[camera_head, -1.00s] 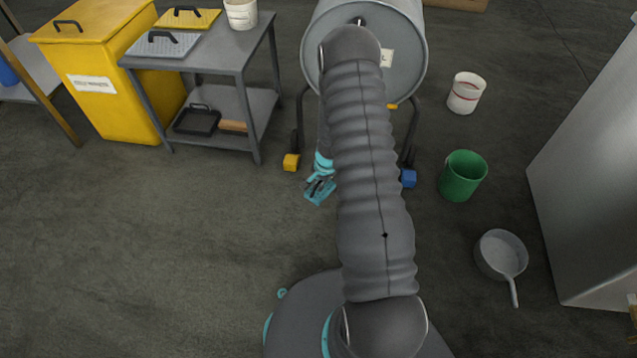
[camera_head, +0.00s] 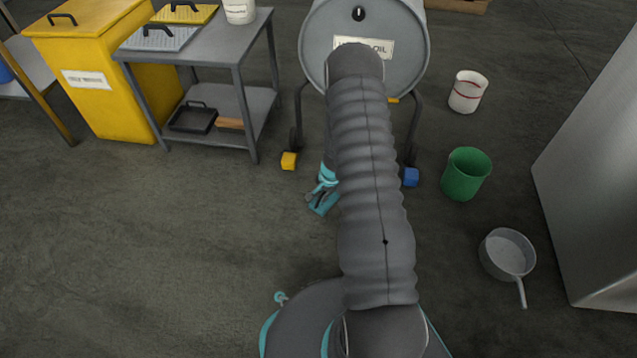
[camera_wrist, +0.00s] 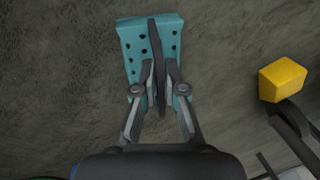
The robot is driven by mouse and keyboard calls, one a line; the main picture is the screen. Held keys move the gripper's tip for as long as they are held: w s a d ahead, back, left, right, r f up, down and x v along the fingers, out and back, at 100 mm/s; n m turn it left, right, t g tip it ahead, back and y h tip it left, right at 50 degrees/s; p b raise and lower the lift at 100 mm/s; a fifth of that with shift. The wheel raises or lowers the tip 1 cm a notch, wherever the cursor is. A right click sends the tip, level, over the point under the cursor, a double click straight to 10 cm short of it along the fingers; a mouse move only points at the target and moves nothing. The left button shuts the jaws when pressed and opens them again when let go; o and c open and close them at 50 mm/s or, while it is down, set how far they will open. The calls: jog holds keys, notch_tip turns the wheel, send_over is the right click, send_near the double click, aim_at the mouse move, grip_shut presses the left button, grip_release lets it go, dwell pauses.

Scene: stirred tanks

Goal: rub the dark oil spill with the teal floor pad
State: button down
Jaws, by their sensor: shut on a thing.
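The teal floor pad (camera_wrist: 174,35) is a flat block with rows of dark holes and a dark upright handle along its middle. My gripper (camera_wrist: 160,72) is shut on that handle in the wrist view, with the pad in front of the fingers. In the head view the pad (camera_head: 322,204) shows small beside my arm, low over or on the floor in front of the drum; I cannot tell whether it touches. No dark oil spill stands out from the mottled floor in either view; my arm hides part of the floor.
A grey oil drum (camera_head: 318,38) on a stand with a yellow foot (camera_head: 289,161) and blue foot (camera_head: 411,177) is ahead. A yellow bin (camera_head: 110,110) and grey table (camera_head: 210,45) are left. A green bucket (camera_head: 466,174), white bucket (camera_head: 468,92) and pan (camera_head: 507,254) are right.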

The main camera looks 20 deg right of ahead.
jog(key=shift+s+d+p, duration=0.4)
jog(key=shift+s+d, duration=0.05)
jog(key=shift+d, duration=0.3)
jog(key=shift+s+d+r+p, duration=0.1)
jog(key=shift+s+d+p, duration=0.15)
jog(key=shift+p, duration=0.1)
jog(key=shift+w+a+f+b, duration=0.2)
jog(key=shift+a+b, duration=0.05)
jog(key=shift+b, duration=0.15)
jog(key=shift+w+a+b, duration=0.15)
jog(key=shift+w+a, duration=0.2)
jog(key=shift+a, duration=0.25)
jog(key=shift+w+a+b, duration=0.15)
jog(key=shift+w+a, duration=0.2)
jog(key=shift+a, duration=0.25)
jog(key=shift+w+a+r, duration=0.1)
jog(key=shift+w+a, duration=0.15)
jog(key=shift+a, duration=0.05)
jog(key=shift+w+a+r, duration=0.15)
jog(key=shift+a+r, duration=0.05)
jog(key=shift+r, duration=0.05)
jog(key=shift+r+p, duration=0.65)
jog(key=shift+r, duration=0.2)
notch_tip(320, 180, up, 2)
jog(key=shift+d+r+p, duration=0.1)
jog(key=shift+d+p, duration=0.05)
jog(key=shift+p, duration=0.7)
jog(key=shift+r+p, duration=1.35)
jog(key=shift+r, duration=0.45)
